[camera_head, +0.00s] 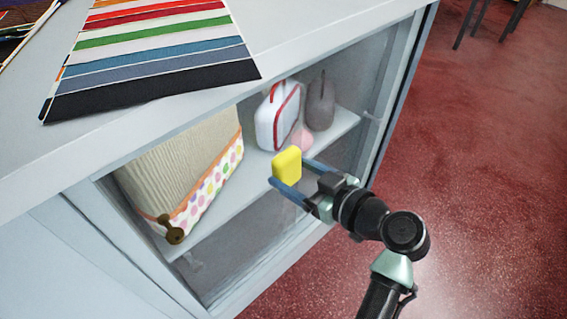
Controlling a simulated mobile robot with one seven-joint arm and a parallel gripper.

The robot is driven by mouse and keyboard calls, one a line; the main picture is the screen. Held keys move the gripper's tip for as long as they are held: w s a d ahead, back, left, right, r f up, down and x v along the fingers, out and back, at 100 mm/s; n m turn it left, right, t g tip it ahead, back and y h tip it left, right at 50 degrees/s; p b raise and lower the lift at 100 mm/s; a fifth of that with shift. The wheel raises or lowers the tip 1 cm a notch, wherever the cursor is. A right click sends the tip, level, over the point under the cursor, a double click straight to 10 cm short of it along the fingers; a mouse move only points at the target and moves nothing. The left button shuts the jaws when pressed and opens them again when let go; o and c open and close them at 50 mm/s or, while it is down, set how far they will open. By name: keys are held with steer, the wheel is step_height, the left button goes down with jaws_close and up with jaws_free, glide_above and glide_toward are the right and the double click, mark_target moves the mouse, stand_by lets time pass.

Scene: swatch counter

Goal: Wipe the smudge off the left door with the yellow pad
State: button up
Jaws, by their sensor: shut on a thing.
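My gripper (289,173) is shut on the yellow pad (287,163), with one blue finger on each side of it. It holds the pad upright in front of the cabinet's open-looking or glazed front, near the shelf's right half. I cannot tell whether the pad touches a pane. A pale grey-blue panel (75,255) is at the lower left of the cabinet; I cannot tell which part is the left door. A pinkish rounded patch (302,139) shows just behind the pad; I cannot tell whether it is a smudge or an object.
The cabinet's white top (310,25) bears a striped swatch sheet (150,50). The shelf (228,190) holds a ribbed beige box (185,160), a white red-trimmed case (277,115) and a grey bag (320,103). A brown knob-like piece (172,232) is at lower left.

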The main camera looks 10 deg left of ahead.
steer(key=shift+s+d, duration=0.35)
steer(key=shift+d, duration=0.05)
steer(key=shift+s+d, duration=0.9)
steer(key=shift+d, duration=0.3)
